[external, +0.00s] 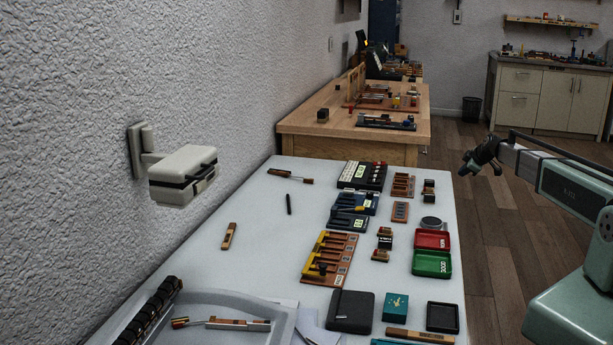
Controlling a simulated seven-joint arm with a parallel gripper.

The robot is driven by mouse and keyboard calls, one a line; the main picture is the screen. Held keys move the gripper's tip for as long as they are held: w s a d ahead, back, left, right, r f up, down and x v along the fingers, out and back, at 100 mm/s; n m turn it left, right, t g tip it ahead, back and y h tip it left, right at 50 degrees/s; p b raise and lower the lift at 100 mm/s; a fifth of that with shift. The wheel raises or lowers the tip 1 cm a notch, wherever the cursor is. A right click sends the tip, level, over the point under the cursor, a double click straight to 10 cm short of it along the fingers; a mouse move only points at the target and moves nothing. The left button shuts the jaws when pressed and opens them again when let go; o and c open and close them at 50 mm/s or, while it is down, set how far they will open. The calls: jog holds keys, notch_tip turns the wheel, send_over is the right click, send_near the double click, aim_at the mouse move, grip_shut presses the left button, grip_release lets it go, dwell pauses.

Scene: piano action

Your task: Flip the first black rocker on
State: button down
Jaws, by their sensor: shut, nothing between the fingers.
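My gripper (482,164) is at the right, in the air beyond the table's right edge. It is shut and holds nothing. It is well apart from everything on the table. A black unit with a row of pale keys or switches (362,176) lies at the far end of the white table. A row of black blocks (148,312) lies along a strip at the near left. I cannot tell which of these carries the first black rocker, or how any rocker is set. The details are too small.
The white table (262,215) also holds an orange and yellow rack (330,258), red (432,239) and green (432,264) trays, a black box (351,311) and a teal box (396,306). A pale wall-mounted fixture (183,174) juts over its left side.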

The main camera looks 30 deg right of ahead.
jog(key=a+r+g+y, duration=0.1)
jog(key=a+r, duration=0.4)
jog(key=a, duration=0.5)
jog(key=w+a+r+n+g+y, duration=0.1)
jog(key=a+r+y, duration=0.2)
jog(key=a+r, duration=0.3)
jog(key=w+a+r+g+y, duration=0.1)
jog(key=a+r, duration=0.4)
jog(key=a, duration=1)
jog(key=shift+w+a+r+n+y, duration=0.2)
jog(key=shift+a+n+y, duration=0.15)
jog(key=shift+y, duration=0.55)
jog(key=shift+f, duration=0.1)
send_over(376, 180)
jog(key=s+d, duration=0.1)
jog(key=s, duration=0.1)
jog(key=f, duration=0.7)
jog(key=shift+w+d+f, duration=0.2)
jog(key=shift+w+f, duration=0.05)
jog(key=shift+f, duration=0.1)
notch_tip(376, 180, down, 3)
jog(key=shift+s+d, duration=0.1)
jog(key=shift+f, duration=0.6)
jog(key=shift+s+d, duration=0.1)
